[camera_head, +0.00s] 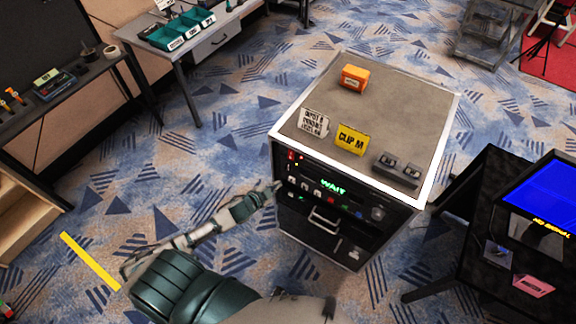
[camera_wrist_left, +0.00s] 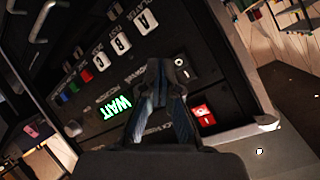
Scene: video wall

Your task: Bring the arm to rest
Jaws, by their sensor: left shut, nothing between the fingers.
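My left arm (camera_head: 205,231) reaches in from the lower left in the head view. Its gripper (camera_head: 275,188) is at the left edge of the cabinet's dark front panel (camera_head: 330,240). In the left wrist view the gripper's fingers (camera_wrist_left: 164,75) are together with nothing between them, in front of the panel. I cannot tell whether they touch it. A green WAIT display (camera_head: 333,187) is lit on the panel; it also shows in the left wrist view (camera_wrist_left: 115,108). My right gripper is not in view.
The cabinet top (camera_head: 400,110) holds an orange box (camera_head: 354,77), a yellow CLIP M sign (camera_head: 352,139), a white sign (camera_head: 315,122) and a grey two-knob block (camera_head: 397,169). A blue-screened unit (camera_head: 555,205) stands right. Patterned carpet (camera_head: 210,150) is open to the left.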

